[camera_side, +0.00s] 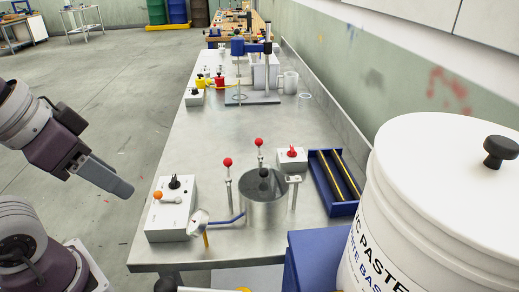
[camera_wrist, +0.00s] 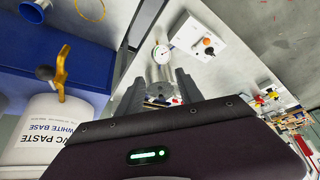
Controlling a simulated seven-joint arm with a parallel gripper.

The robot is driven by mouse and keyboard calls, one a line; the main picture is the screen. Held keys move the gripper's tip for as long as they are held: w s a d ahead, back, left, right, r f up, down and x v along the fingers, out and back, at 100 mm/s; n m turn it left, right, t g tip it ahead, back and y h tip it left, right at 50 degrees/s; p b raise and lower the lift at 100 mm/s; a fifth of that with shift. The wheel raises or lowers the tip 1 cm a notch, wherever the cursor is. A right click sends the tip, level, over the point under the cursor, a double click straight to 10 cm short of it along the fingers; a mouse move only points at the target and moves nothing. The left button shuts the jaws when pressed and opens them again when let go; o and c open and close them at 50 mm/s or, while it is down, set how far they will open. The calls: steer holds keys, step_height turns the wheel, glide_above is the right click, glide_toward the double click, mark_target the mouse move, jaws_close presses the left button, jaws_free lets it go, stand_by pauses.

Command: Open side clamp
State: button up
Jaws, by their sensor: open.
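My gripper (camera_side: 122,188) is at the left of the side view, off the bench's left edge and over the floor. In the wrist view the two grey fingers of my gripper (camera_wrist: 160,88) stand apart with nothing held. A metal cylinder (camera_side: 262,208) stands on the near end of the bench, with a red-ball lever on a post (camera_side: 228,178) and a second red-ball lever (camera_side: 259,157) behind it. I cannot tell for certain which part is the side clamp. A yellow-orange handle-like part (camera_wrist: 63,68) shows above the white bucket (camera_wrist: 40,125) in the wrist view.
A control box (camera_side: 172,210) with black and orange knobs and a round gauge (camera_side: 199,222) are on the near left bench. A blue tray (camera_side: 345,195) and a large white bucket (camera_side: 445,190) are at right. The middle of the bench (camera_side: 225,130) is clear.

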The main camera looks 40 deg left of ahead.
steer(key=w+r+n+g+h, duration=0.1)
steer(key=w+r+n+h, duration=0.1)
steer(key=w+r+n, duration=0.35)
steer(key=n+g+y, duration=0.3)
steer(key=n+y, duration=0.1)
steer(key=n, duration=2)
glide_above(259, 139)
steer(key=d, duration=0.1)
steer(key=s+d+f+x, duration=0.1)
steer(key=s+d+x, duration=0.1)
steer(key=x, duration=1.7)
steer(key=shift+s+d+f, duration=0.2)
steer(key=shift+s+f, duration=0.1)
steer(key=shift+f, duration=0.05)
steer(key=shift+c, duration=0.2)
jaws_close()
